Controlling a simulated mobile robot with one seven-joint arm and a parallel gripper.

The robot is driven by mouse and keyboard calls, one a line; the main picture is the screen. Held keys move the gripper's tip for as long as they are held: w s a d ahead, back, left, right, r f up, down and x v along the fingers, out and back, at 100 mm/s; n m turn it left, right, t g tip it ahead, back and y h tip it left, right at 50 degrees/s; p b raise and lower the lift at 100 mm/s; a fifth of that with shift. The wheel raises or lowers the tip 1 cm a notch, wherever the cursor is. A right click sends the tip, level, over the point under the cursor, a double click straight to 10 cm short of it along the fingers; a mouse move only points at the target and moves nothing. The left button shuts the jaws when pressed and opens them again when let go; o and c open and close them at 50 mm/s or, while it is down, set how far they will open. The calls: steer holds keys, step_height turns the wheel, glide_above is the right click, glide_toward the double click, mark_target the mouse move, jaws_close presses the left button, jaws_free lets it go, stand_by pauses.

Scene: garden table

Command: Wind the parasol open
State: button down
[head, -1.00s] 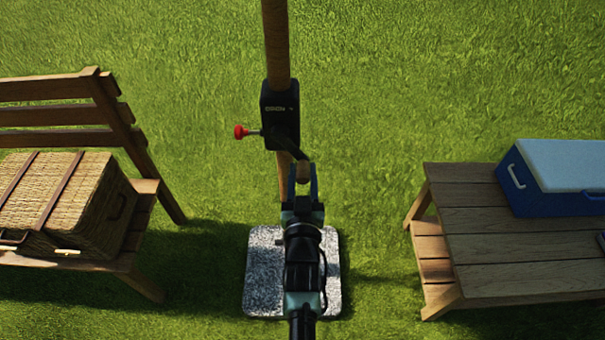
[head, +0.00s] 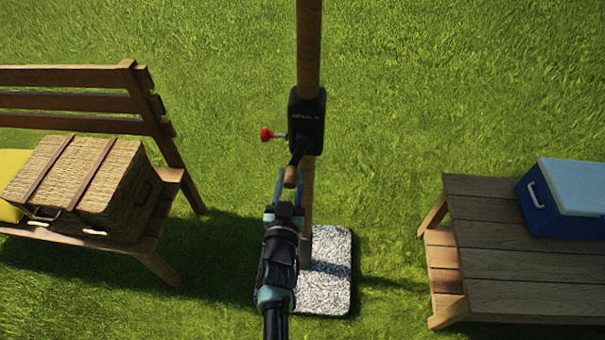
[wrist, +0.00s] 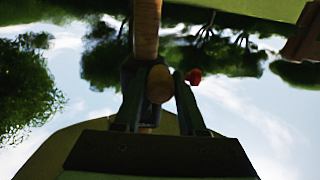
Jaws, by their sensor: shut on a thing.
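The parasol's wooden pole (head: 309,45) stands upright in a speckled stone base (head: 330,272). A black winding box (head: 306,122) is fixed on the pole, with a red knob (head: 267,134) on its left side. A dark crank arm hangs down and to the left from the box and ends in a wooden handle (head: 291,178). My gripper (head: 287,190) is shut on this handle. In the wrist view the round handle end (wrist: 160,84) sits between my two fingers, and the red knob (wrist: 193,76) shows just right of them. The canopy is not in the head view.
A wooden bench (head: 155,104) with a wicker basket (head: 80,185) and a yellow cushion (head: 12,182) stands at the left. A slatted wooden table (head: 500,255) with a blue cooler (head: 565,200) stands at the right. Open grass lies around the pole.

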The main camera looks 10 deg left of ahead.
steer(key=a+r+p, duration=0.6)
steer(key=r+p, duration=0.2)
steer(key=d+r+p, duration=0.4)
steer(key=r+p, duration=0.3)
steer(key=r, duration=0.1)
steer(key=d+f+b, duration=0.2)
steer(key=d+b, duration=0.9)
steer(key=b, duration=0.6)
steer(key=shift+d, duration=0.15)
